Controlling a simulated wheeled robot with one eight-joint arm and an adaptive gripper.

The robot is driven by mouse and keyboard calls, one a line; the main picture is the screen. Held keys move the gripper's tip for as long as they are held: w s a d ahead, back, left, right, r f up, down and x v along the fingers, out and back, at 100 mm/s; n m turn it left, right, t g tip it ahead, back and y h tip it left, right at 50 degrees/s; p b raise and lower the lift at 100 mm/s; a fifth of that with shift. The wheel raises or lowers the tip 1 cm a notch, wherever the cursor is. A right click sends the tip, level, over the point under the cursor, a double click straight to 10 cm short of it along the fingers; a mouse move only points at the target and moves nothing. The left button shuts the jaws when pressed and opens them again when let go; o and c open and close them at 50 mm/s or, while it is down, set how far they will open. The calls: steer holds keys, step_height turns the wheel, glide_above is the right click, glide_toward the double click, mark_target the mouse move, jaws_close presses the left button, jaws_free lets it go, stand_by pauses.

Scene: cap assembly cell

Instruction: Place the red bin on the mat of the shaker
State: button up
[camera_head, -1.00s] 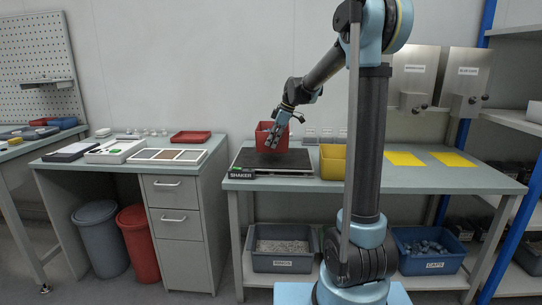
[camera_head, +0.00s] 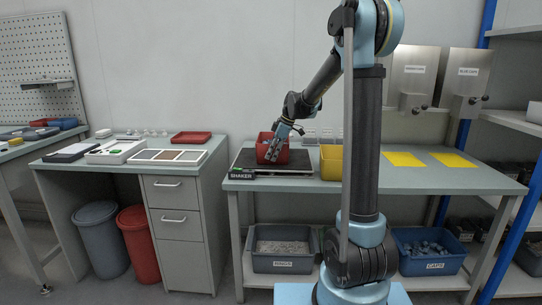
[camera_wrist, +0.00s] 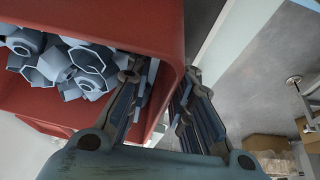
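My gripper (camera_head: 274,152) is at the bin's front wall. In the wrist view, my gripper (camera_wrist: 165,100) has one finger inside and one outside the red wall (camera_wrist: 172,25), shut on it. Several grey-blue hollow parts (camera_wrist: 65,65) lie inside the bin. The mat under the bin is hidden.
A yellow bin (camera_head: 331,163) stands close to the right of the shaker. Two yellow mats (camera_head: 404,159) lie further right on the bench. A side table with trays (camera_head: 167,156) stands to the left, across a gap. Clear holders stand behind the yellow bin.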

steer(key=shift+r, duration=0.1)
steer(key=w+v, duration=0.1)
steer(key=v, duration=1.1)
steer(key=s+d+f+m+h, duration=0.15)
steer(key=s+d+m, duration=0.35)
steer(key=s, duration=0.7)
steer(key=s+d+f+m+h, duration=0.1)
steer(key=s+d+f+m, duration=0.3)
steer(key=s, duration=0.5)
steer(key=s+d+f+m+t+h, duration=0.1)
steer(key=s+d+f+m, duration=0.3)
steer(key=s+f, duration=0.4)
steer(key=s+d+f+m+h, duration=0.1)
steer(key=s+d+f+m, duration=0.2)
steer(key=s+f, duration=0.4)
steer(key=s+m, duration=0.1)
steer(key=s, duration=0.2)
steer(key=shift+s+d, duration=0.2)
steer(key=shift+d, duration=0.2)
steer(key=shift+f, duration=0.1)
steer(key=shift+w+f, duration=0.2)
steer(key=shift+w, duration=0.2)
